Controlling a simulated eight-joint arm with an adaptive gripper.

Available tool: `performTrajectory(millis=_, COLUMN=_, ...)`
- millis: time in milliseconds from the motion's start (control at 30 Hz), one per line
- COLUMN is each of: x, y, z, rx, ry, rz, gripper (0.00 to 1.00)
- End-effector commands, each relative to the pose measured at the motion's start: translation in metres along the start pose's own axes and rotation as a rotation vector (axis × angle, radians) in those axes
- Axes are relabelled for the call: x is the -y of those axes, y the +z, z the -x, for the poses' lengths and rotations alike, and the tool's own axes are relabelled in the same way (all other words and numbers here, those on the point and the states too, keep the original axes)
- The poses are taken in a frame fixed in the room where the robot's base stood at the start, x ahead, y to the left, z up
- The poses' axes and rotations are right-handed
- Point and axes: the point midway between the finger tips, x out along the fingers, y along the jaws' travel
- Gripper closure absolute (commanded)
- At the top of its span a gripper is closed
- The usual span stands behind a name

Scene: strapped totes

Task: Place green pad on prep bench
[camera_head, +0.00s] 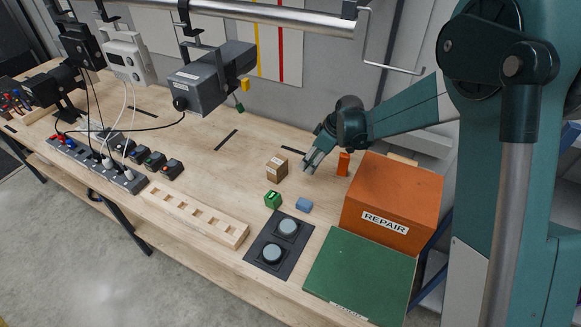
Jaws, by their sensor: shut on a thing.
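A large flat green pad (360,275) lies at the front right of the wooden bench (215,165), with a white label at its front edge. A small green block (273,200) stands near the middle of the bench. My gripper (308,167) is above the bench, right of a small brown box (277,167) and apart from the green pad. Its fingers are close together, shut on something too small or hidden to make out.
An orange box marked REPAIR (390,205) and an orange cylinder (343,163) stand right of my gripper. A blue block (304,205), a dark plate with two round knobs (279,245) and a slotted wooden rack (195,212) lie in front. Devices hang from an overhead rail (270,14).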

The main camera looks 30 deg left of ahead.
Motion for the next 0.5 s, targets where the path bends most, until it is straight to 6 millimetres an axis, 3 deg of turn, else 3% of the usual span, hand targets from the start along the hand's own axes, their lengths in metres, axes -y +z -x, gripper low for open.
performTrajectory(millis=500, x=0.0, y=0.021, z=-0.05, rx=0.0, ry=0.0, rz=0.0, gripper=0.77)
